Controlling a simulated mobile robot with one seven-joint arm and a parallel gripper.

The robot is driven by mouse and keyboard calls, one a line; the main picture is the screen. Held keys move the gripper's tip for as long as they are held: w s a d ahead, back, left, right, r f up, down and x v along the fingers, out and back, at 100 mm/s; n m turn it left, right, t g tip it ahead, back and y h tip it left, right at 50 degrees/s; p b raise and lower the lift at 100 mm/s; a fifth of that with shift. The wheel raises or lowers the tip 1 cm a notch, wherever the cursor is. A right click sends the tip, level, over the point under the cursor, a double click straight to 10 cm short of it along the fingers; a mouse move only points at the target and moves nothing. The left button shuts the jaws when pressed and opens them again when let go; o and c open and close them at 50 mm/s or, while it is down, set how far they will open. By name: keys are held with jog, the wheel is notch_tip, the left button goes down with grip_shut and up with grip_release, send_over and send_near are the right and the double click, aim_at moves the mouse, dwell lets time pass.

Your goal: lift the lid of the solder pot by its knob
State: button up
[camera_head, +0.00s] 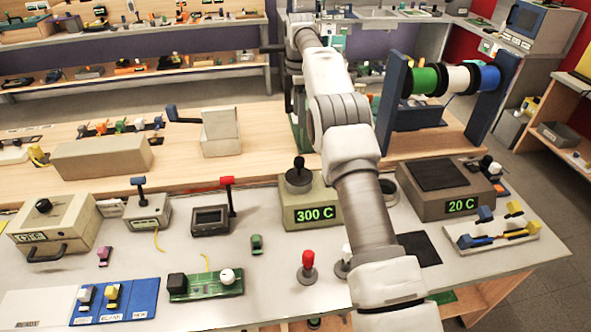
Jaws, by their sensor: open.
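The solder pot appears to be the beige box (312,217) with a green "300 C" display, right of centre on the light worktop. A round grey lid (298,184) sits on its top. A black knob (299,163) stands upright from the lid's middle and is unobstructed in this view. My arm crosses just right of the box and hides what lies behind it.
A grey "20 C" box (443,190) stands right of my arm. A red-knobbed stick (308,265) stands in front of the pot. A small black device with a red-topped lever (211,219) is to its left. A green circuit board (205,284) lies front left. The spool rack (392,100) rises behind.

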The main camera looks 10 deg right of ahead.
jog(key=b, duration=0.1)
send_near(299, 158)
notch_tip(299, 158, down, 5)
jog(key=shift+w+f, duration=0.1)
jog(key=shift+w, duration=0.05)
jog(key=shift+s+f+p, duration=0.2)
jog(key=shift+f+p, duration=0.1)
jog(key=shift+f, duration=2.4)
grip_shut()
